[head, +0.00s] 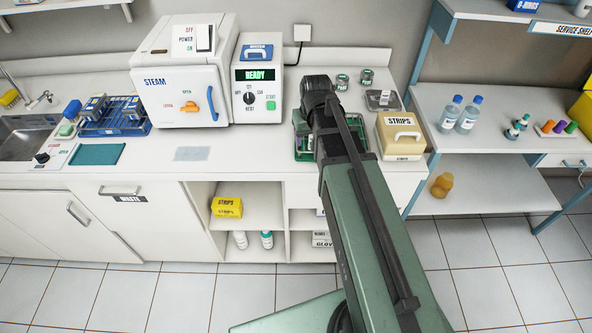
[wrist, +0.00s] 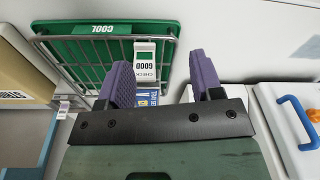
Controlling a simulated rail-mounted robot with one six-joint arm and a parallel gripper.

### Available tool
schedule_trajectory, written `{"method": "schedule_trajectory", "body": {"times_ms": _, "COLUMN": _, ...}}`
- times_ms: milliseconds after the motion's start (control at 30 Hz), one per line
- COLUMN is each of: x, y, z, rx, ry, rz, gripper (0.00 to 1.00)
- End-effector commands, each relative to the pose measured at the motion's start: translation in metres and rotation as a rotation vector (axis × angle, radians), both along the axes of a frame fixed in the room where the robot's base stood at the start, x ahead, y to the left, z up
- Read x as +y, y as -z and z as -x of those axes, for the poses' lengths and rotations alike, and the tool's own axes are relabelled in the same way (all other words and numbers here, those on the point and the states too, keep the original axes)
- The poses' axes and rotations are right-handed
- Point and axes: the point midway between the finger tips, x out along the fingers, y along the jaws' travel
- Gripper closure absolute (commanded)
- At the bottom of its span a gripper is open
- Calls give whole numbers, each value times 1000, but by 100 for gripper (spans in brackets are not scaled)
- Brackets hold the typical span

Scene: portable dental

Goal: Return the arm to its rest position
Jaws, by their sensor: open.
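My gripper (wrist: 160,72) shows in the wrist view with its two purple fingers apart and nothing held between them. Below and beyond it is a green-edged wire rack (wrist: 106,30) with a COOL label. A white indicator marked CHECK GOOD (wrist: 145,62) lies in the rack, beside the left finger in the picture. In the head view my arm reaches forward over the counter, and its end is above the rack (head: 303,154).
A steam sterilizer (head: 183,95) and a READY unit (head: 256,100) stand left of my arm. A STRIPS box (head: 401,136) is close on its right, with small jars (head: 342,82) behind. The counter's middle front is mostly clear around a grey-blue mat (head: 191,154).

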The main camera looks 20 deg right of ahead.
Motion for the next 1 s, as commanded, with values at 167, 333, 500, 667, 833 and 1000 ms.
{"method": "schedule_trajectory", "body": {"times_ms": 167, "x": 80, "y": 1, "z": 107, "rx": 96, "ry": -81, "rz": 15, "gripper": 40}}
{"method": "schedule_trajectory", "body": {"times_ms": 333, "x": 91, "y": 1, "z": 120, "rx": 116, "ry": -92, "rz": 21, "gripper": 40}}
{"method": "schedule_trajectory", "body": {"times_ms": 500, "x": 90, "y": 1, "z": 118, "rx": 115, "ry": -91, "rz": 20, "gripper": 40}}
{"method": "schedule_trajectory", "body": {"times_ms": 667, "x": 90, "y": 1, "z": 118, "rx": 114, "ry": -91, "rz": 20, "gripper": 40}}
{"method": "schedule_trajectory", "body": {"times_ms": 833, "x": 90, "y": 1, "z": 118, "rx": 114, "ry": -91, "rz": 20, "gripper": 40}}
{"method": "schedule_trajectory", "body": {"times_ms": 1000, "x": 90, "y": 1, "z": 118, "rx": 114, "ry": -91, "rz": 20, "gripper": 40}}
